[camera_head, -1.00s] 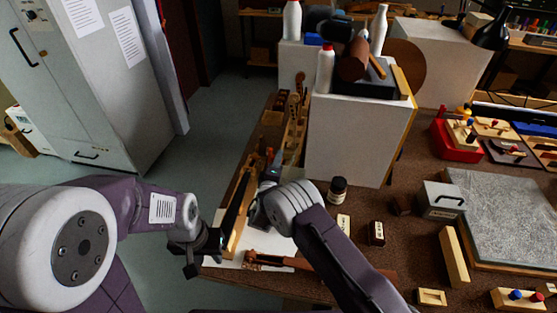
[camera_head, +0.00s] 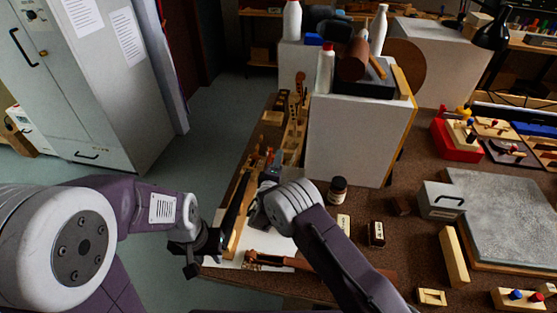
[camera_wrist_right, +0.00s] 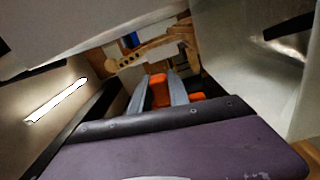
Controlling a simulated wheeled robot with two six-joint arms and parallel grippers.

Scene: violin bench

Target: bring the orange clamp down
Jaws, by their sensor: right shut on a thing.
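The orange clamp (camera_wrist_right: 160,92) shows in the right wrist view as an orange block between two grey fingers. A second orange part (camera_wrist_right: 197,97) shows just to the right of the fingers. My right gripper (camera_wrist_right: 159,84) is shut on the orange clamp. In the head view my right wrist hides most of that gripper and the clamp, beside the wooden pieces at the bench's left end. My left gripper (camera_head: 193,262) is at the bench's front left corner, away from the clamp. Its jaws are too small and dark to read.
A large white box (camera_head: 345,138) stands just behind my right gripper, with bottles and a mallet (camera_head: 353,62) on top. A violin neck (camera_head: 270,258) lies near the front edge. A dark bottle (camera_head: 337,190) and small boxes stand to the right. A grey slab (camera_head: 505,215) lies further right.

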